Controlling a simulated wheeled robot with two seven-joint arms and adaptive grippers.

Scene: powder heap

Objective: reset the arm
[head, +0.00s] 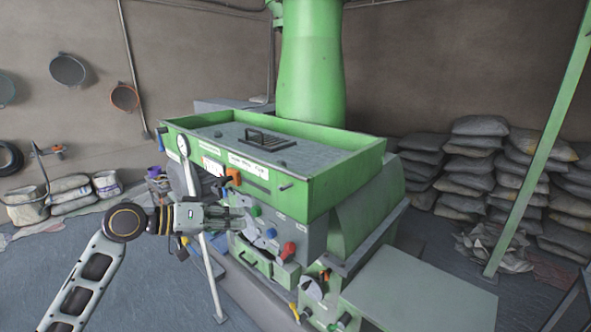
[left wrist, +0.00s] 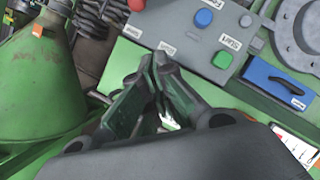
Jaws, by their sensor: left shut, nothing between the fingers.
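My left arm comes in from the lower left of the head view. Its gripper (head: 236,217) is in front of the green machine (head: 330,180), near the control panel. In the left wrist view the gripper's fingers (left wrist: 160,75) are together and hold nothing. I cannot tell whether the fingers touch the machine. My right gripper does not show.
A red knob (head: 289,249) and an orange handle (head: 234,175) stick out of the machine's front. A white post (head: 212,275) stands below my left wrist. Stacked sacks (head: 470,165) are at the right, behind a green pole (head: 540,150). Floor at the lower left is clear.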

